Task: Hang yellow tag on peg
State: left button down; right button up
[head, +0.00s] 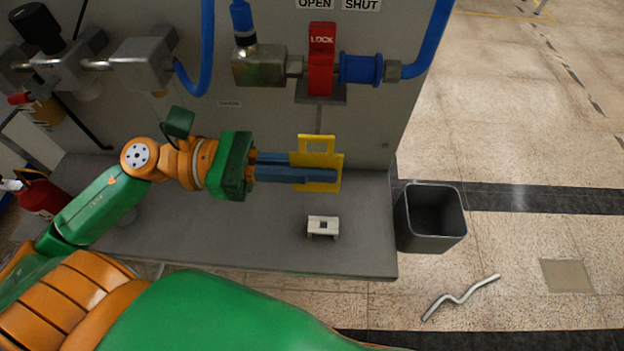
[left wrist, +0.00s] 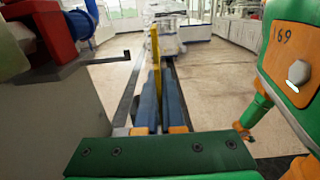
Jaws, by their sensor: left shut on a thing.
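The yellow tag (head: 322,159) is a flat plate with a slot near its top. It stands upright in my left gripper (head: 325,174), whose blue fingers are shut on its lower part. In the left wrist view, the tag (left wrist: 155,48) shows edge-on between the fingers (left wrist: 159,85). The peg (head: 318,120) is a thin dark rod below the red lock handle, just above the tag's top edge in the head view. In the left wrist view, the peg (left wrist: 108,59) sticks out with an upturned tip, to the left of the tag and apart from it. My right gripper is not in view.
The red lock handle (head: 321,55) and blue pipe fitting (head: 361,68) are on the grey panel above. A small white block (head: 323,227) sits on the grey shelf (head: 240,240). A dark bin (head: 434,243) and a bent metal rod (head: 460,297) are on the floor at right.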

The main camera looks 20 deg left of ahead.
pick_arm(q)
jog(key=shift+w+a+f+b, duration=0.25)
jog(key=shift+w+b, duration=0.2)
jog(key=shift+w, duration=0.3)
jog(key=shift+w+a+f+b, duration=0.2)
jog(key=shift+w+b, duration=0.2)
jog(key=shift+w, duration=0.35)
jog(key=shift+w+a+f+b, duration=0.2)
jog(key=shift+w+b, duration=0.25)
jog(key=shift+w, duration=0.3)
jog(key=c, duration=1)
grip_release()
jog(key=shift+o, duration=0.2)
jog(key=b+v, duration=0.4)
jog(key=v, duration=0.3)
